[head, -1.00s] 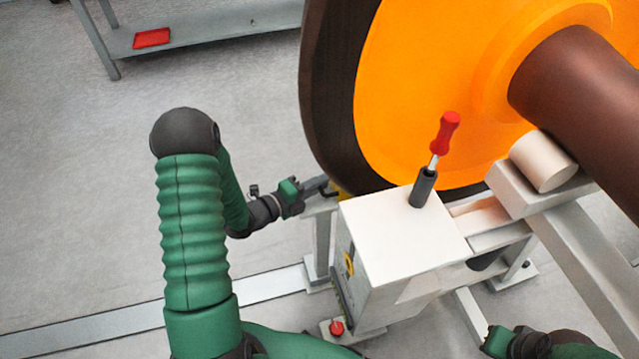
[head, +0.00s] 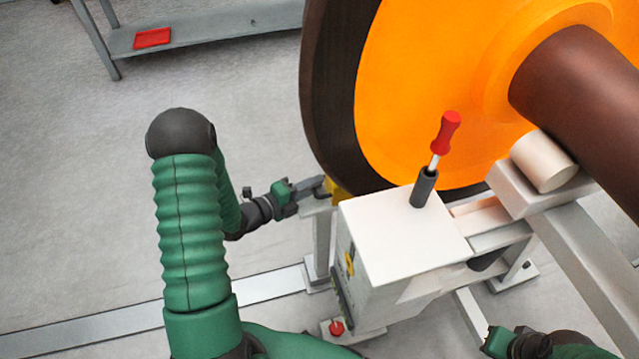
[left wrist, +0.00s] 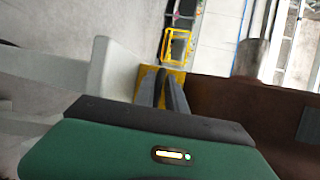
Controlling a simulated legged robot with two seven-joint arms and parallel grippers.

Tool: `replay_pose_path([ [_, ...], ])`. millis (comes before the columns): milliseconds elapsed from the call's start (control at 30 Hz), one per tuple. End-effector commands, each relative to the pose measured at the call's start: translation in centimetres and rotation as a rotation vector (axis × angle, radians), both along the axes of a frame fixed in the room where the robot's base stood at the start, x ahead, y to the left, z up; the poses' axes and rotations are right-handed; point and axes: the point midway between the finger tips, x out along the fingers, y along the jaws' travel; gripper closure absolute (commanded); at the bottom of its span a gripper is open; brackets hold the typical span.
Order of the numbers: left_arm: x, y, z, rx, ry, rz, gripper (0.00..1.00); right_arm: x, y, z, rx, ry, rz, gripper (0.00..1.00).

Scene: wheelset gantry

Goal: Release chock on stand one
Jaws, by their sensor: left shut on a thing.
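The yellow chock (head: 334,189) is at the foot of the big wheel (head: 330,100), by the top of a grey stand (head: 321,240). Part of it is hidden behind the white box. My left gripper (head: 321,187) reaches it from the left and is shut on it. In the left wrist view the dark fingers (left wrist: 164,90) are close together against the yellow chock (left wrist: 177,76). I cannot tell whether the chock touches the wheel. A green and black part of my right arm (head: 500,342) shows at the bottom right; its fingers are not clear.
A brown axle (head: 590,100) rests near a pale roller (head: 543,162). A shelf with a red tray (head: 152,38) is at the back left.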

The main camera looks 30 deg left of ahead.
Motion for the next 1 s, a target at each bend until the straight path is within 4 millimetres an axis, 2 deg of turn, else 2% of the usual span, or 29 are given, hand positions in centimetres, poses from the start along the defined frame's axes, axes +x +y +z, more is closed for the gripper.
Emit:
replay_pose_path([
  [33,-1.2,0.6,-1.0,-0.002,0.027,0.002,1.00,0.0,0.0,-0.3,0.000,0.000,0.000,1.00],
  [200,-3.4,2.4,-1.0,-0.003,0.026,0.000,1.00,0.0,0.0,-0.5,0.000,0.000,0.000,1.00],
  [533,-4.0,2.9,-0.9,-0.005,0.027,0.002,1.00,0.0,0.0,-0.5,0.000,0.000,0.000,1.00],
  [567,-4.0,2.9,-0.9,-0.005,0.027,0.002,0.84,0.0,0.0,-0.5,0.000,0.000,0.000,1.00],
  [700,-3.9,2.9,-0.8,-0.003,0.023,0.002,0.68,0.0,0.0,-0.5,0.000,0.000,0.000,1.00],
  [1000,-3.7,2.9,-0.4,-0.001,0.014,0.001,0.68,0.0,0.0,-0.4,0.000,0.000,0.000,1.00],
])
